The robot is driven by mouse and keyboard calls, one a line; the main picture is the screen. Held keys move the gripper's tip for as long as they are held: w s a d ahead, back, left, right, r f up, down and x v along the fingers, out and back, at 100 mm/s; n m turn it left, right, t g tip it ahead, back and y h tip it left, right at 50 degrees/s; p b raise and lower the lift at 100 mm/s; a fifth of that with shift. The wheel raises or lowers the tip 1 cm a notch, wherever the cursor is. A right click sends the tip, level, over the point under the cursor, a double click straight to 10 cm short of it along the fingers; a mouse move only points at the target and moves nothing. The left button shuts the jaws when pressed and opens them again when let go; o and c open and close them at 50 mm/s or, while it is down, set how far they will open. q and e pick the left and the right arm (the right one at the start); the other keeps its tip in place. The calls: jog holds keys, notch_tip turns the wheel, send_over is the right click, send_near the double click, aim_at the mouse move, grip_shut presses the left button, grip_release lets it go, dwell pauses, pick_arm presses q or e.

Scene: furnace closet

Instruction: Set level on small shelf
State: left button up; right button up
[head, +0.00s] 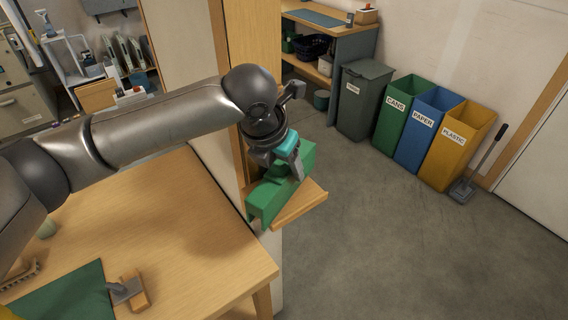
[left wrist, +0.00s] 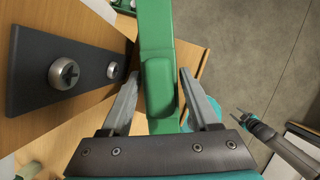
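The green level (head: 268,196) lies along the small wooden shelf (head: 302,207), which sticks out from a wooden post beside the table. My left gripper (head: 290,160) is at the level from above. In the left wrist view the level (left wrist: 160,75) runs between the two fingers of my left gripper (left wrist: 158,92). The fingers are spread, with a narrow gap showing on each side of the level. The level's underside is hidden. A grey jointed part with teal (left wrist: 265,132), seemingly my right gripper, shows at the right of the left wrist view; its fingers are too small to judge.
A dark plate with two screws (left wrist: 65,75) is beside the level. The wooden table (head: 180,225) holds a green mat (head: 65,293) and a wood-and-grey tool (head: 130,291). Several bins, including the blue paper bin (head: 425,130), stand against the wall. The floor right of the shelf is clear.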

pick_arm(q)
jog(key=shift+o, duration=1.1)
jog(key=shift+r, duration=0.15)
jog(key=v, duration=1.2)
jog(key=shift+p, duration=0.45)
